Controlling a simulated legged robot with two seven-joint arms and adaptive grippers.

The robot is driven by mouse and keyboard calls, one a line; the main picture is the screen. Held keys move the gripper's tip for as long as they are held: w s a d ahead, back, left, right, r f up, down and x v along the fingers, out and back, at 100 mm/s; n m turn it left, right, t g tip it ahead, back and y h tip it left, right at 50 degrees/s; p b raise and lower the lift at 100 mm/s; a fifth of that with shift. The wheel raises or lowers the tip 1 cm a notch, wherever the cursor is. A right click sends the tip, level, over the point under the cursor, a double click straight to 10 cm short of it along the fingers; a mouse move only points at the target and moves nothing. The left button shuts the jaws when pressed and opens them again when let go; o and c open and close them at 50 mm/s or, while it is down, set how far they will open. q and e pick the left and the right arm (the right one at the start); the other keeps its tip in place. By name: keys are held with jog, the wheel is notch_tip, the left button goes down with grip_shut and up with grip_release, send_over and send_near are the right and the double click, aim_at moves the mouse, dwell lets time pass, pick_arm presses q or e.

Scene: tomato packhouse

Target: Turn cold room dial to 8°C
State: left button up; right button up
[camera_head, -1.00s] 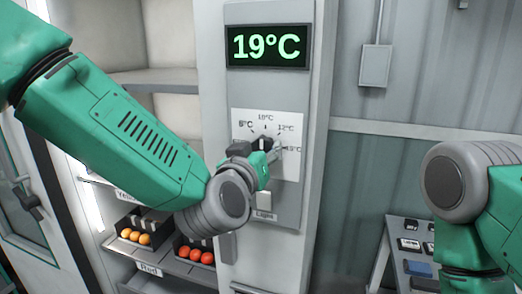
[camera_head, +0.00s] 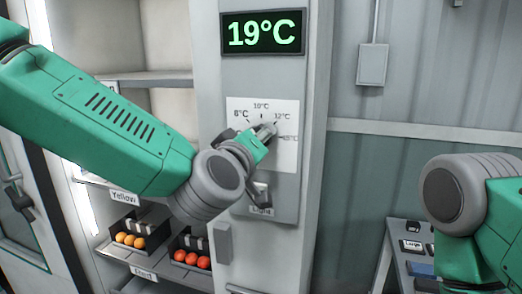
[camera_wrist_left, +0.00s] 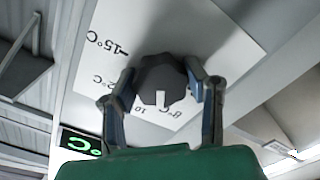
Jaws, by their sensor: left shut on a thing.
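The dark, faceted dial knob (camera_wrist_left: 160,78) shows in the left wrist view with a white pointer mark on its edge. The mark points between the 10 and 8°C labels of the white scale plate (camera_wrist_left: 215,40). My left gripper (camera_wrist_left: 162,88) has one finger on each side of the knob and is shut on it. In the head view my left gripper (camera_head: 264,133) hides most of the knob in front of the scale plate (camera_head: 288,112). The green display (camera_head: 263,33) above reads 19°C. My right gripper is out of view; only part of that arm shows.
A light switch (camera_head: 260,196) sits below the plate, partly behind my left wrist. Shelves with crates of yellow (camera_head: 130,240) and red tomatoes (camera_head: 192,259) stand to the left. A grey box (camera_head: 373,64) is on the right wall, above a sloped rack (camera_head: 410,245).

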pick_arm(q)
jog(key=shift+a+n+b, duration=0.1)
jog(key=shift+n+b, duration=0.65)
jog(key=shift+n, duration=0.45)
jog(key=o, duration=1)
jog(key=shift+o, duration=0.8)
jog(key=shift+a, duration=0.1)
jog(key=shift+s+a, duration=0.2)
jog(key=shift+s, duration=0.1)
jog(key=v, duration=1.1)
jog(key=shift+s+a, duration=0.3)
